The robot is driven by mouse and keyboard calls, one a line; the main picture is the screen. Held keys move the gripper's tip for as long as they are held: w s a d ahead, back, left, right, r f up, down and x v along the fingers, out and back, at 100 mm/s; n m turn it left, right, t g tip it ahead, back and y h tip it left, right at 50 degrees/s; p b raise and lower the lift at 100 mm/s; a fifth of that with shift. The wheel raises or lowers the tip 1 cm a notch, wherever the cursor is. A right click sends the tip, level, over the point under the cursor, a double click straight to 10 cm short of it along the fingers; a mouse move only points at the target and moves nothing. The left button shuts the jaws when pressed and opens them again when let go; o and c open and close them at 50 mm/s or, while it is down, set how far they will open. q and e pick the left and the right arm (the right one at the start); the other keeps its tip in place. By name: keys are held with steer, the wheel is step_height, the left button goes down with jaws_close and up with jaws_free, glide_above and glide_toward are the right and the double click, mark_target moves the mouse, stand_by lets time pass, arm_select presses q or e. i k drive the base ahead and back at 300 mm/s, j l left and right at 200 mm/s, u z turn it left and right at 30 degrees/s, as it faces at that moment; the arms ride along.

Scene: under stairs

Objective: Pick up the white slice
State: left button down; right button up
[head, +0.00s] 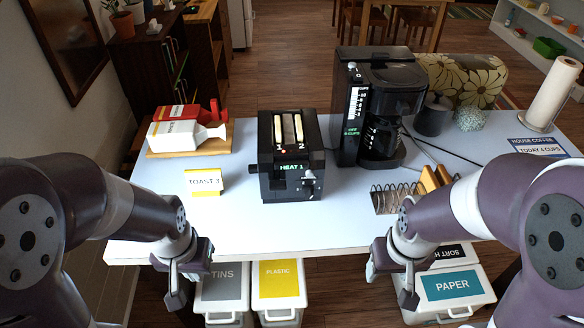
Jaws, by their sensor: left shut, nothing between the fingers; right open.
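A black toaster (290,168) stands mid-table, its front reading "HEAT 1". Two pale slices show in its slots, one on the left (278,130) and one on the right (298,128); I cannot tell from colour which is the white slice. A wire toast rack (390,199) to the right holds several golden-brown slices (430,181). My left gripper (176,297) is shut and empty at the table's front edge, lower left. My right gripper (409,296) is open and empty at the front edge below the rack. Both are apart from the toaster.
A black coffee maker (350,110) stands right of the toaster, with a cable behind the rack. Red and white packs (172,136) lie on a wooden board at left. A "TOAST 2" card (205,182) stands front left. The front-middle tabletop (290,230) is clear. Bins stand below.

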mark_target(298, 130)
steer(key=l+u, duration=0.2)
steer(key=l, duration=0.25)
steer(key=k+l+u, duration=0.1)
steer(key=l+u, duration=0.15)
steer(key=l, duration=0.2)
steer(key=k+l+u, duration=0.2)
steer(key=l, duration=0.3)
steer(key=i+l, duration=0.25)
steer(key=i+l+u, duration=0.2)
steer(key=u, duration=0.2)
steer(key=i+l+u, duration=0.15)
steer(key=l+u, duration=0.25)
steer(key=i+l+u, duration=0.15)
steer(key=l+u, duration=0.25)
steer(key=u, duration=0.55)
